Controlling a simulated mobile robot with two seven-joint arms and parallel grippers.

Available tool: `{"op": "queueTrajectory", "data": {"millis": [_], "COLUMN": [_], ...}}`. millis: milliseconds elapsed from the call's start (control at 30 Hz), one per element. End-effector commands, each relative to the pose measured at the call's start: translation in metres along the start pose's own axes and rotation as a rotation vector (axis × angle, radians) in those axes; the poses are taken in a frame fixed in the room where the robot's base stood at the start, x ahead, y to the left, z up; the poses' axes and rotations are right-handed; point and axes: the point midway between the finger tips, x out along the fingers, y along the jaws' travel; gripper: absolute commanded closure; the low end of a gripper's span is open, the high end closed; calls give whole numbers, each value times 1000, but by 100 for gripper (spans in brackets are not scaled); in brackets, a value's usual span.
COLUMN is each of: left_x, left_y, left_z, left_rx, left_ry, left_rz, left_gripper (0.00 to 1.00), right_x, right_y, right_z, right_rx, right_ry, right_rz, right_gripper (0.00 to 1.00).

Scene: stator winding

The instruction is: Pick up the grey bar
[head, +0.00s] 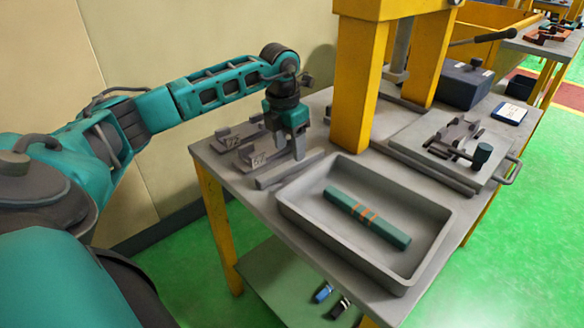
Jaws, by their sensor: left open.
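A grey bar (289,169) lies flat on the grey table (236,187), just left of the tray. My left gripper (298,150) points down at the bar, with its fingertips at or just above it. The gripper is open. I cannot tell whether its fingers touch the bar or straddle it. My right gripper is not in view.
A grey tray (295,211) holding a green bar with orange bands (368,216) stands close to the grey bar. A yellow press frame (357,85) rises behind the tray. A grey plate with a clamp (455,145) is at right.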

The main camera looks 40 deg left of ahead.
Motion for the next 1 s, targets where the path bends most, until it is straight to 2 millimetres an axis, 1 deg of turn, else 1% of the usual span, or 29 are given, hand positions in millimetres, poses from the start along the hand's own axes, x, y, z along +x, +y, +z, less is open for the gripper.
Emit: {"op": "queueTrajectory", "data": {"millis": [300,400,567,667,1000], "left_x": [44,50,50,49,49], "left_y": [0,0,0,0,0], "left_z": [0,1,1,1,1], "left_rx": [1,1,1,1,0], "left_ry": [3,1,0,0,0], "left_rz": [-1,-1,-1,-1,-1], "left_gripper": [43,43,43,51,83], "right_x": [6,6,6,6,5], "right_y": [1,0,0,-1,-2], "right_z": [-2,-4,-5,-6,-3], "right_rx": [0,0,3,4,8], "right_ry": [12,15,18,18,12], "right_rz": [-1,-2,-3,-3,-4], "right_gripper": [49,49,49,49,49]}}
